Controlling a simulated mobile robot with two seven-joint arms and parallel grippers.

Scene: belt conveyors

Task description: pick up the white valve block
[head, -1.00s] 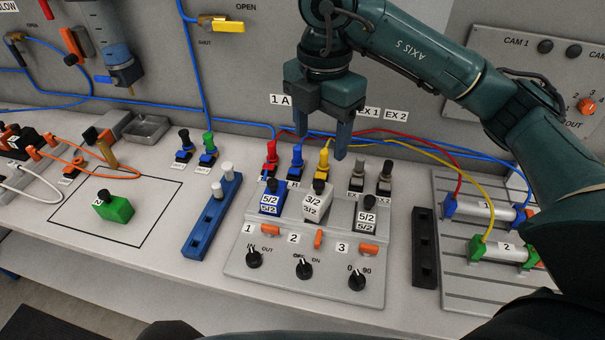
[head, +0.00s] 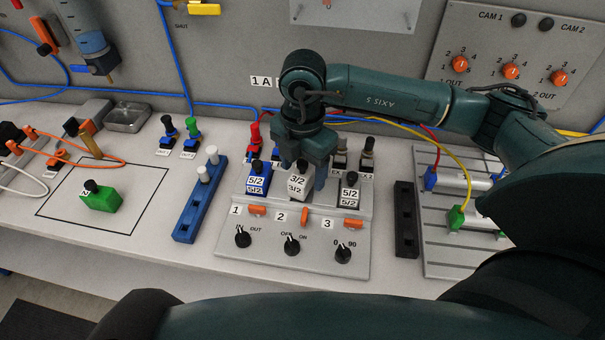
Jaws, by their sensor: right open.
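The white valve block (head: 298,184) carries 3/2 labels and a dark knob on top. It sits in the middle place of the grey valve panel (head: 335,262). A blue 5/2 block (head: 257,180) stands to its left and a dark 5/2 block (head: 349,192) to its right. My right gripper (head: 303,172) points down over the white block, its fingers apart on either side of the block's top. The knob is partly hidden by the gripper, and I cannot tell whether the fingers touch the block. My left gripper is not in view.
Colored plugs with hoses, among them a red one (head: 255,136), stand just behind the blocks. A blue rail (head: 190,217) lies to the left and a black rail (head: 405,222) to the right. A green block (head: 101,199) sits in a black-outlined square.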

